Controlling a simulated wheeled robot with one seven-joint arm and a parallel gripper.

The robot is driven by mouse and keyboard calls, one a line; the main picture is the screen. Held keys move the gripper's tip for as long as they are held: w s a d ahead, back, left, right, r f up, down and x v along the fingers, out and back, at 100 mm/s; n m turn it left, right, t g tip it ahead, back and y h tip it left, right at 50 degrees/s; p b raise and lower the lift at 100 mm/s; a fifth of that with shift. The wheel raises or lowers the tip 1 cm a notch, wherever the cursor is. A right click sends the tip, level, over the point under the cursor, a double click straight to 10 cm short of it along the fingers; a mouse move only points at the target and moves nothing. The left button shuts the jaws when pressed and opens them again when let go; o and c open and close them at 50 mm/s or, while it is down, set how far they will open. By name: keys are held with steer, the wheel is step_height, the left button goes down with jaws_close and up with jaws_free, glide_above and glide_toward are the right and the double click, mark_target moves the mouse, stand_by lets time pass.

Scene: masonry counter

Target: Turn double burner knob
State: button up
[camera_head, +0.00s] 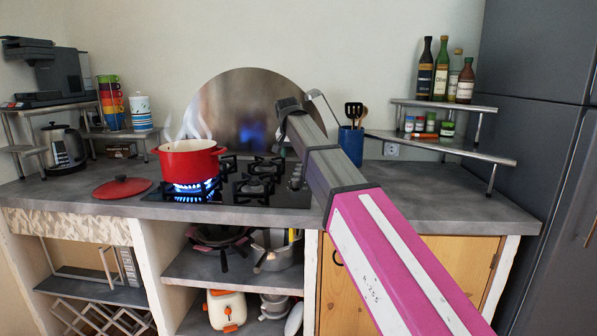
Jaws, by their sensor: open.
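The black gas cooktop (230,196) is set in the grey counter, with several burners. Blue flames (196,190) burn under a red pot (188,160) on its left side. The knobs (297,176) are small dark shapes along the cooktop's right edge, partly hidden by my arm. Which one is the double burner knob I cannot tell. My arm reaches up from the lower right, across the view. My gripper (281,126) is at its far end, above the cooktop's right side and apart from the knobs. It is open, but its fingertips are mostly hidden.
A red lid (122,187) lies left of the cooktop. A round metal splash plate (235,105) stands behind it. A blue utensil holder (351,144) stands close right of my arm. Bottles (441,70) stand on a shelf at right. The right counter (440,197) is clear.

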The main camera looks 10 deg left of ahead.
mark_target(297, 174)
steer(key=x, duration=1)
steer(key=shift+w+f, duration=0.3)
steer(key=shift+w, duration=0.05)
